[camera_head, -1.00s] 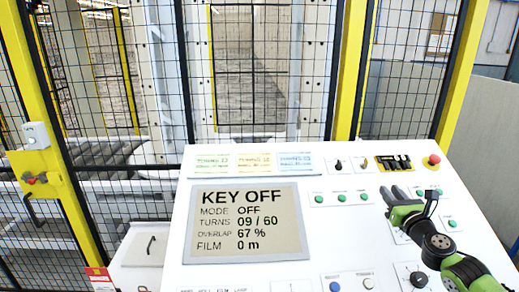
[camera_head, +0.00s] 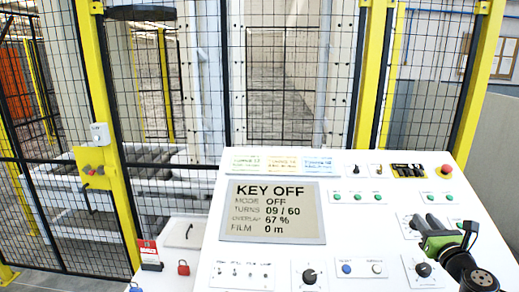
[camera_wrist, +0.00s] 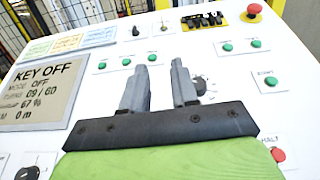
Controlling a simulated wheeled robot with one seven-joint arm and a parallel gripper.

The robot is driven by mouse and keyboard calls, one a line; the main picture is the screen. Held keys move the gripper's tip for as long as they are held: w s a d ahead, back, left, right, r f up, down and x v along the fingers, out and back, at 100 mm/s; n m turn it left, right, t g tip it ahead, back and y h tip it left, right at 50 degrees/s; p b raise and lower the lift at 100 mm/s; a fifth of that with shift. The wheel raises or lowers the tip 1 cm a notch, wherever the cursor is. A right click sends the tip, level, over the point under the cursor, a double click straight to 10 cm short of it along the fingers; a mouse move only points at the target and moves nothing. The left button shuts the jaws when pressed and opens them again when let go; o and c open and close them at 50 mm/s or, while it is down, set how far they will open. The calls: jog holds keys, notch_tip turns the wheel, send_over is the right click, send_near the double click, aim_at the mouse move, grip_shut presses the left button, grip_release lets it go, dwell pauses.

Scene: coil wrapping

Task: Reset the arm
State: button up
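My gripper (camera_head: 426,222) has a green body and two grey fingers. It hovers over the right part of the white control panel (camera_head: 300,248). In the wrist view my gripper (camera_wrist: 160,75) has its fingers apart with nothing between them. They partly cover a dial behind the right finger. The panel display (camera_head: 273,211) reads KEY OFF, MODE OFF, TURNS 09 / 60, OVERLAP 67 %, FILM 0 m. I cannot tell whether the fingers touch the panel.
A red emergency stop button (camera_head: 446,170) stands at the panel's upper right. Green buttons (camera_head: 357,197) and dark dials (camera_head: 309,276) rise from the panel. A yellow-framed mesh fence (camera_head: 270,70) stands behind.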

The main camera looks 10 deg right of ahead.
jog(key=w+a+f+n+g+y, duration=0.2)
jog(key=a+n, duration=0.4)
jog(key=a, duration=0.3)
jog(key=w+a+f+n+g+y, duration=0.3)
jog(key=a+n, duration=0.3)
jog(key=a, duration=0.4)
jog(key=w+a+f+n+g+y, duration=0.2)
jog(key=a+n, duration=0.3)
jog(key=a, duration=0.5)
jog(key=shift+w+a+f+n+y, duration=0.1)
jog(key=shift+w+f+n+y, duration=0.4)
jog(key=shift+f+y, duration=0.4)
jog(key=a+n, duration=0.1)
jog(key=s+a+n+g, duration=0.1)
jog(key=a, duration=0.1)
jog(key=s+a+f+n+g, duration=0.1)
jog(key=shift+a+f, duration=0.1)
jog(key=shift+a, duration=0.1)
jog(key=s+a+r+n+g+h, duration=0.1)
jog(key=s+a+r+n, duration=0.1)
jog(key=s+n, duration=0.4)
jog(key=s+a+r+n+g+h, duration=0.1)
jog(key=s+a+r+n, duration=0.2)
jog(key=s, duration=1)
jog(key=s+a+r+n+g+h, duration=0.1)
jog(key=s+a+r+n, duration=0.2)
jog(key=s+n, duration=0.6)
jog(key=shift+s+a+h, duration=0.3)
jog(key=shift+s+a, duration=0.5)
jog(key=shift+a, duration=0.2)
